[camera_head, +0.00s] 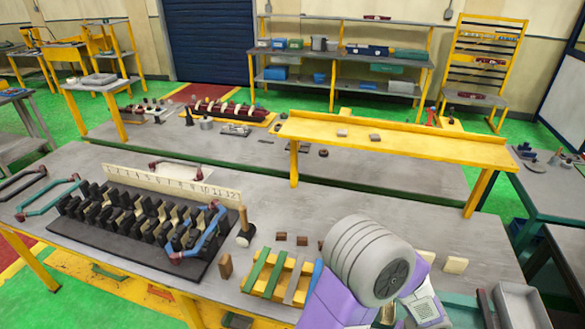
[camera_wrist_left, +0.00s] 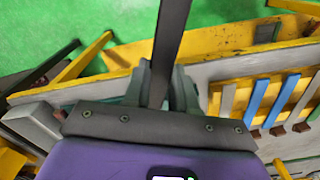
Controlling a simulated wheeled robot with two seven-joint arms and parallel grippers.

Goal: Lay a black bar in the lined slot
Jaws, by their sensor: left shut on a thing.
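In the left wrist view my left gripper (camera_wrist_left: 160,88) is shut on a long black bar (camera_wrist_left: 171,30), which runs up out of the picture. In the head view my arm hides that gripper and bar. A black slotted block (camera_head: 135,229) lies on the left part of the bench, its rows of slots holding some cream pieces. I cannot tell which slot is lined. My right gripper is not in view.
A yellow rack (camera_head: 247,282) with green, grey and blue bars lies right of the block; it also shows in the wrist view (camera_wrist_left: 240,100). A mallet (camera_head: 244,232) and brown block (camera_head: 225,266) stand between. A grey tray (camera_head: 520,305) sits at lower right. A yellow shelf (camera_head: 400,140) spans behind.

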